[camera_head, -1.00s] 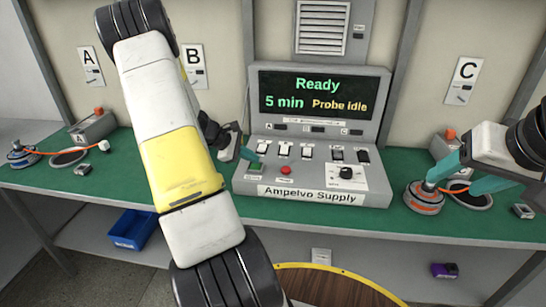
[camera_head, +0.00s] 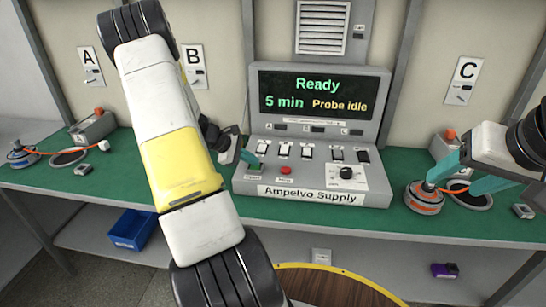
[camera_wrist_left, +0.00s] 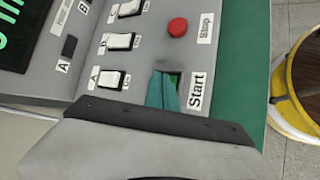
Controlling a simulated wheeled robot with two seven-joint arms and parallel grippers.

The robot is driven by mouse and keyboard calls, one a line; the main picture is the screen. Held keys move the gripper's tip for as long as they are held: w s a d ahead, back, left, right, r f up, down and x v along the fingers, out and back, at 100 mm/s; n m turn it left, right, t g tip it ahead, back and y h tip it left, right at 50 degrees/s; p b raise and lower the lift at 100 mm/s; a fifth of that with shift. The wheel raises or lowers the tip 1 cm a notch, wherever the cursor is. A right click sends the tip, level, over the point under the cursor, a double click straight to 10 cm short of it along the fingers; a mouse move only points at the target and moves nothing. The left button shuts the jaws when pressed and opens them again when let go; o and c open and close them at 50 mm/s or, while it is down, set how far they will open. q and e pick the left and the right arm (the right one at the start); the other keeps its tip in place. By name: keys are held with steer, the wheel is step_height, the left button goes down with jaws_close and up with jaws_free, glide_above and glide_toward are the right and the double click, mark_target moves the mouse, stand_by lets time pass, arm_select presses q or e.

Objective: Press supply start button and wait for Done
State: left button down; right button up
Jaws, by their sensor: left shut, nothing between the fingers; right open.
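The grey Ampelvo Supply console (camera_head: 372,193) stands on the green bench. Its screen (camera_head: 318,95) reads "Ready", "5 min" and "Probe idle". My left gripper (camera_head: 250,158) is shut and empty, with its teal fingertips at the green start button. In the left wrist view the fingertips (camera_wrist_left: 165,92) cover most of the start button (camera_wrist_left: 176,79), beside the "Start" label; I cannot tell if the button is pressed in. The red stop button (camera_head: 285,170) is clear to the right.
A blue bin (camera_head: 132,229) sits on the lower shelf. Stations A, B and C are marked on the wall. A round wooden top (camera_head: 330,285) is in front.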

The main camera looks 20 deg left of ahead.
mark_target(253, 167)
arm_select(q)
steer(key=shift+f, duration=0.25)
stand_by(0.3)
steer(key=shift+r, duration=0.9)
steer(key=shift+r, duration=0.15)
steer(key=shift+r, duration=2.35)
steer(key=shift+d, duration=0.1)
